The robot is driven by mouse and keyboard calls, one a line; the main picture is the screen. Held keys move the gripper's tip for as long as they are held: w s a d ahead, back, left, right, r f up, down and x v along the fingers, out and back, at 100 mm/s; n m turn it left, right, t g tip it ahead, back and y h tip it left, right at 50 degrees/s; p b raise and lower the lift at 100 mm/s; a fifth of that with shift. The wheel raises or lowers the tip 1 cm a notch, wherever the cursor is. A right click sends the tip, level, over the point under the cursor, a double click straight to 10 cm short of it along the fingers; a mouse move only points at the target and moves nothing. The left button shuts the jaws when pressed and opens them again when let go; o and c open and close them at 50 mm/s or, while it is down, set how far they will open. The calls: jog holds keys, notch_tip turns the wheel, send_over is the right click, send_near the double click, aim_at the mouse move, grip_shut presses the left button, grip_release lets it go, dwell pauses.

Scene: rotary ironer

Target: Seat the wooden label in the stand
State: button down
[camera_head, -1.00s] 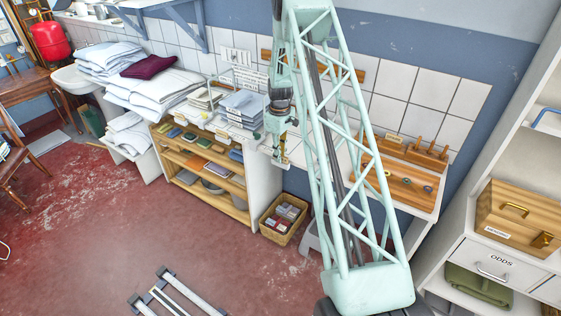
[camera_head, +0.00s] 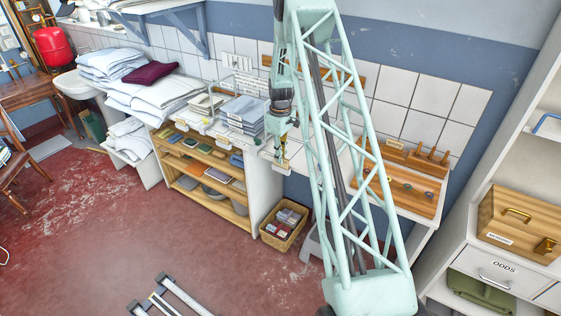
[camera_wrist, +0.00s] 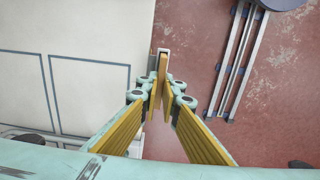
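My gripper (camera_head: 279,156) hangs over the front edge of the white-topped counter (camera_wrist: 90,35), pointing down. In the wrist view its yellow-padded fingers (camera_wrist: 160,92) are close together on a narrow strip of wood, the wooden label (camera_wrist: 163,68). The label's far end reaches past the fingertips, against a small pale piece (camera_wrist: 163,51) at the counter edge, which looks like part of the stand. The small pale stand (camera_head: 283,167) also shows just below the gripper in the head view. I cannot tell whether the label sits inside the stand or only above it.
Folded linen (camera_head: 240,112) is stacked on the counter left of the gripper. A wicker basket (camera_head: 266,233) stands on the floor below. A wooden board with pegs (camera_head: 410,190) lies to the right. Blue outlines mark bare counter in the wrist view.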

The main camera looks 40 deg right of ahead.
jog(key=shift+r, duration=0.6)
jog(key=shift+s+a, duration=0.1)
jog(key=shift+s, duration=0.25)
jog(key=s+a+r+b, duration=0.1)
jog(key=s+a+b, duration=0.1)
jog(key=s, duration=1.3)
jog(key=shift+a+r, duration=0.25)
jog(key=shift+a, duration=0.35)
jog(key=w+a+f+m+b, duration=0.1)
jog(key=w+a+f+b, duration=0.2)
jog(key=a, duration=1.1)
jog(key=w+a+f+m+b, duration=0.1)
jog(key=w+a+f+b, duration=0.2)
jog(key=a, duration=1.1)
jog(key=w+a+f+m+b, duration=0.1)
jog(key=w+a+f+b, duration=0.2)
jog(key=a, duration=1.1)
jog(key=shift+w+a+f+b, duration=0.3)
jog(key=shift+w+f+b, duration=0.15)
jog(key=shift+b, duration=0.45)
jog(key=shift+d, duration=0.1)
